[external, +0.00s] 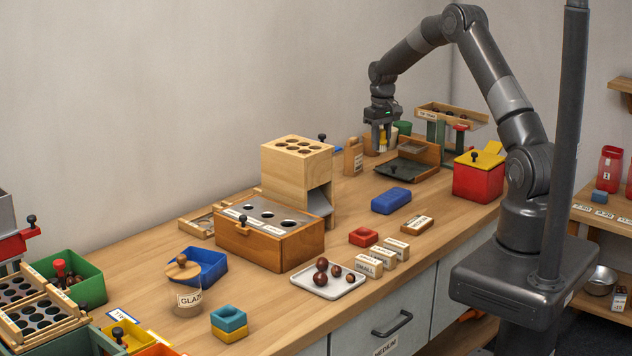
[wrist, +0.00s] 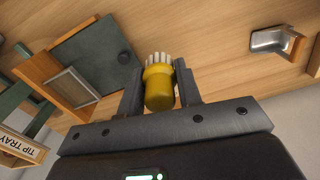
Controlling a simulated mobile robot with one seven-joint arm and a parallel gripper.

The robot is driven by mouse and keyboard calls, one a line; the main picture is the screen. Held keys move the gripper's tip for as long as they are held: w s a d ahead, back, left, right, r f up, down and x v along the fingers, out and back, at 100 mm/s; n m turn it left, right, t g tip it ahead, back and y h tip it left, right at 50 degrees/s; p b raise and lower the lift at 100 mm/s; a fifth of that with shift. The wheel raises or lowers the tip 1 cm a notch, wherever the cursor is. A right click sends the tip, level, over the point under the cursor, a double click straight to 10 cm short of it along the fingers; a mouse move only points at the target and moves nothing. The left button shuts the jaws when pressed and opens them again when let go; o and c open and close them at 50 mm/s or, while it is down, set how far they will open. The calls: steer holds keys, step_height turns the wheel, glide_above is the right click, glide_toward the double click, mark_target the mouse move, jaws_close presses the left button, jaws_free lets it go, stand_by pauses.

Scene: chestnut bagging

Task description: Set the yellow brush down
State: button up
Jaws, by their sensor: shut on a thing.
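The yellow brush (wrist: 160,88) is between the two fingers of my gripper (wrist: 160,90) in the wrist view, its pale bristles pointing away from the palm. My gripper is shut on it. In the external view my gripper (external: 381,138) points down over the back of the workbench, and a bit of the yellow brush (external: 383,144) shows between the fingers. I cannot tell whether the bristles touch the bench top (external: 345,204).
A dark green tray with a wooden frame (external: 405,171) lies just in front of my gripper. A red box with a yellow lid (external: 478,181) is at the right.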

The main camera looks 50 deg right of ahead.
glide_above(338, 187)
step_height(338, 187, down, 7)
steer(key=shift+s+r, duration=0.1)
steer(key=shift+f, duration=2.05)
steer(key=o, duration=1)
steer(key=shift+f, duration=0.1)
steer(key=shift+c, duration=0.2)
